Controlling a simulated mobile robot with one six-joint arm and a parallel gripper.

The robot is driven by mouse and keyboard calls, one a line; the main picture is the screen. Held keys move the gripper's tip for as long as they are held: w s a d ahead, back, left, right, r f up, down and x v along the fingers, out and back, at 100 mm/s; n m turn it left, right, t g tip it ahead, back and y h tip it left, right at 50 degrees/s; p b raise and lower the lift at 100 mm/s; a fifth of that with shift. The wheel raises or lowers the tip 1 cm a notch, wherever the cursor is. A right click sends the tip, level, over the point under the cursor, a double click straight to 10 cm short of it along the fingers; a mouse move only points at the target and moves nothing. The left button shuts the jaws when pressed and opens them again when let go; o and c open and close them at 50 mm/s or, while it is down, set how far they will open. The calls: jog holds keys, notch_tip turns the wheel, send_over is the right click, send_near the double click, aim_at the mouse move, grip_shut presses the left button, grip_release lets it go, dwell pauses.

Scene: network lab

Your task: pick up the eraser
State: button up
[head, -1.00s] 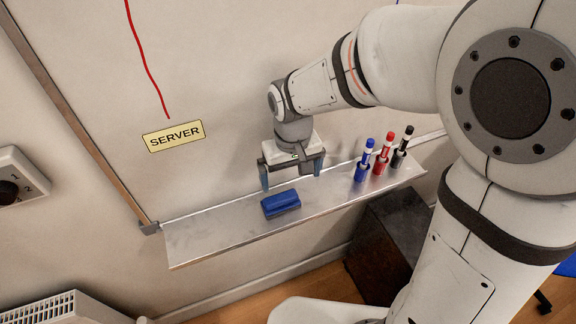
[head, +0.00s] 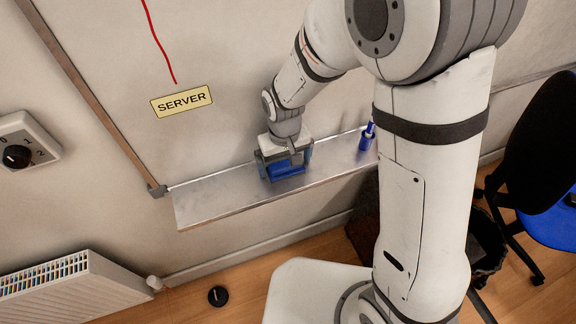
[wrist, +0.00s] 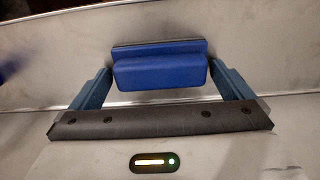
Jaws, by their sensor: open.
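The blue eraser (head: 287,170) lies on the metal tray (head: 218,196) of the whiteboard. My gripper (head: 284,165) is down at the eraser, with one finger on each side of it. In the wrist view the eraser (wrist: 160,66) sits between the two open fingers of my gripper (wrist: 162,90). Gaps show between the fingers and the eraser's ends. The gripper body hides part of the eraser in the head view.
A yellow SERVER label (head: 181,101) is on the board above. A radiator (head: 75,288) and a dark round object (head: 218,296) are below.

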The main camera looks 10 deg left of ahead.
aim_at(286, 164)
jog(key=c, duration=0.8)
jog(key=shift+r, duration=0.1)
jog(key=shift+c, duration=0.2)
jog(key=shift+s+r+b, duration=0.15)
jog(key=shift+r+b, duration=0.05)
jog(key=shift+b, duration=0.1)
jog(key=r, duration=0.4)
jog(key=r+b, duration=0.1)
jog(key=r, duration=0.1)
jog(key=shift+s+d+r, duration=0.25)
jog(key=shift+s, duration=0.05)
jog(key=s+d+b, duration=0.3)
jog(key=s+d, duration=0.2)
jog(key=s, duration=0.3)
jog(key=s+d+b, duration=0.3)
jog(key=s+d, duration=0.2)
jog(key=s, duration=0.3)
jog(key=shift+s, duration=0.15)
